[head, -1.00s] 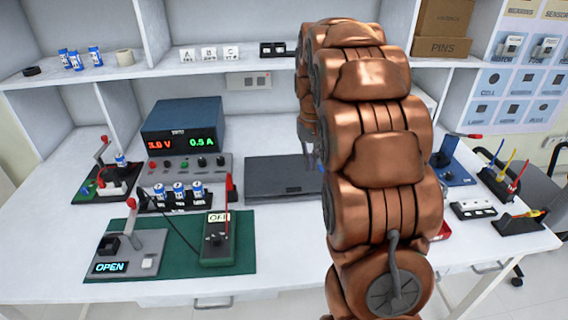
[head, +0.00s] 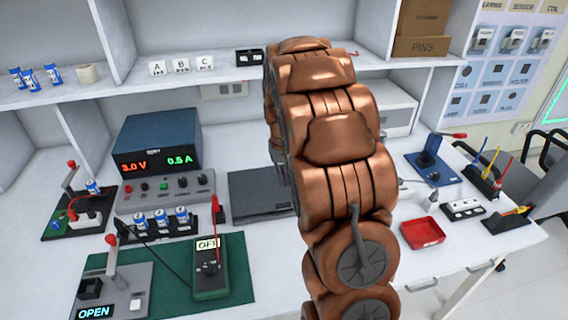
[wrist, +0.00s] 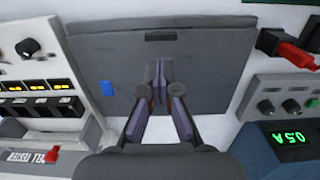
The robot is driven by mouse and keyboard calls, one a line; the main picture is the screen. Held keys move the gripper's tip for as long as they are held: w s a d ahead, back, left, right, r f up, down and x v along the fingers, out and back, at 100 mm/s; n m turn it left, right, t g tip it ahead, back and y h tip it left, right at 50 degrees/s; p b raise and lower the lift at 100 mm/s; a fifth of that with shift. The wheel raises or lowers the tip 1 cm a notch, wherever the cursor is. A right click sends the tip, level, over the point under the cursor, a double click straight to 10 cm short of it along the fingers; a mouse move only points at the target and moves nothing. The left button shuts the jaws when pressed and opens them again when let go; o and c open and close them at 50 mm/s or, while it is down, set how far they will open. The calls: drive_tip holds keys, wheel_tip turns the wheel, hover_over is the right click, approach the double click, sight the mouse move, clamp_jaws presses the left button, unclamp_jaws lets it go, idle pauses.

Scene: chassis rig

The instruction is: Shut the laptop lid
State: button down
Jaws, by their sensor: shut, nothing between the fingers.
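The laptop (head: 255,194) is a dark grey slab lying flat on the bench, right of the power supply. Its lid looks down on the base, with no screen or keyboard showing. In the wrist view the laptop (wrist: 205,55) fills the middle, with a small dark notch along one edge and a blue patch (wrist: 106,88) on its surface. My gripper (wrist: 158,68) is shut and empty, over the laptop; I cannot tell whether it touches. In the head view my arm hides the laptop's right part and most of my gripper.
The power supply (head: 157,148) and a battery holder (head: 158,224) stand left of the laptop. A meter (head: 209,270) on a green mat (head: 240,262) is in front. A red tray (head: 422,233) lies to the right. A shelf (head: 215,76) runs behind.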

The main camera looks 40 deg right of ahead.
drive_tip(key=p, duration=0.2)
hover_over(285, 208)
drive_tip(key=f, duration=0.6)
drive_tip(key=shift+w+d+f, duration=0.1)
drive_tip(key=shift+w+f, duration=0.25)
drive_tip(key=shift+w, duration=0.05)
drive_tip(key=shift+b, duration=0.3)
drive_tip(key=shift+s+f+t+b, duration=0.2)
drive_tip(key=shift+f+t+b, duration=0.1)
drive_tip(key=shift+f+b, duration=0.7)
drive_tip(key=shift+s+f, duration=0.15)
drive_tip(key=shift+s, duration=0.05)
drive_tip(key=shift+s+a+f, duration=0.1)
drive_tip(key=shift+a, duration=0.1)
wheel_tip(285, 208, up, 15)
drive_tip(key=b, duration=0.1)
drive_tip(key=shift+w+d+r+b, duration=0.15)
drive_tip(key=shift+w+r+b, duration=0.05)
drive_tip(key=shift+w+b, duration=0.1)
